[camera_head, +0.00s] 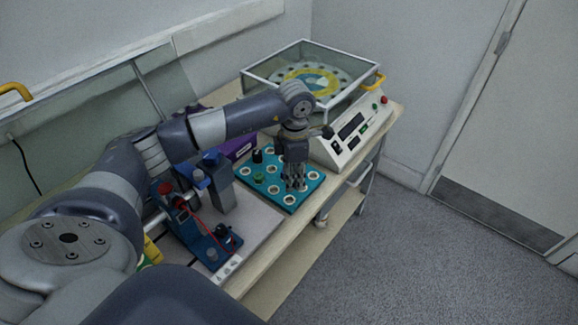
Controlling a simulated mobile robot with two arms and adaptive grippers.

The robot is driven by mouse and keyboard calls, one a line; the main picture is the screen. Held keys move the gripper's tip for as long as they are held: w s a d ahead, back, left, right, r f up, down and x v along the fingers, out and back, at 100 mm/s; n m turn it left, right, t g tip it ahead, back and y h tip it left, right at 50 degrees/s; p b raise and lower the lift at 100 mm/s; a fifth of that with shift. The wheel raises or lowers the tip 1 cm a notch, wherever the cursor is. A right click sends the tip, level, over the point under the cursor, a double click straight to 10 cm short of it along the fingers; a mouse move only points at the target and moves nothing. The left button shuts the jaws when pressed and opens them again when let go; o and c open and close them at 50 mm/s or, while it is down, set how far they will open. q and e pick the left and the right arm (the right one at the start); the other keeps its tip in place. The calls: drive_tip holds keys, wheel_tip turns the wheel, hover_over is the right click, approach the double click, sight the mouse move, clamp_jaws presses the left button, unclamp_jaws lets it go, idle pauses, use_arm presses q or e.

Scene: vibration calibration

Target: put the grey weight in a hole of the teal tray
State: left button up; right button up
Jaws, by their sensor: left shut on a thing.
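The teal tray (310,187) lies on the table, with several white-rimmed round holes in its top. My left gripper (293,182) points down over the right part of the tray. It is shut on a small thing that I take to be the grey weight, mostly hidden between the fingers. I cannot tell whether the weight touches the tray or sits in a hole. A black weight (257,156) and a green weight (259,178) stand in the tray's left part. My right gripper is not in view.
A white control box (350,135) and a glass-walled case with a yellow disc (308,78) stand behind the tray. A blue device with red wires (200,235) and a grey block stand to the left. A purple thing (241,147) lies behind the tray. The floor (400,260) at right is clear.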

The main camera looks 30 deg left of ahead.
use_arm(q)
drive_tip(key=a+n, duration=0.1)
drive_tip(key=n, duration=0.1)
drive_tip(key=shift+w+a+f+n, duration=0.2)
drive_tip(key=shift+w+a+n, duration=0.05)
drive_tip(key=shift+a+n, duration=0.1)
wheel_tip(320, 180, down, 4)
drive_tip(key=shift+f+b, duration=0.15)
drive_tip(key=shift+b, duration=1.05)
drive_tip(key=shift+f+b, duration=0.45)
drive_tip(key=shift+f, duration=0.35)
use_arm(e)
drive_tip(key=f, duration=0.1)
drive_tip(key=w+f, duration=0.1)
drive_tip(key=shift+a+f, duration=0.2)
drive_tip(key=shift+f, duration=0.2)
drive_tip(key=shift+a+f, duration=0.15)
use_arm(q)
drive_tip(key=shift+w+f+b, duration=0.1)
drive_tip(key=shift+f+b, duration=0.1)
drive_tip(key=shift+b, duration=0.1)
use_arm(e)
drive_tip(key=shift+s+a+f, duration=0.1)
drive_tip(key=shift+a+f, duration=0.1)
use_arm(q)
drive_tip(key=shift+f+b, duration=0.3)
drive_tip(key=shift+f, duration=0.15)
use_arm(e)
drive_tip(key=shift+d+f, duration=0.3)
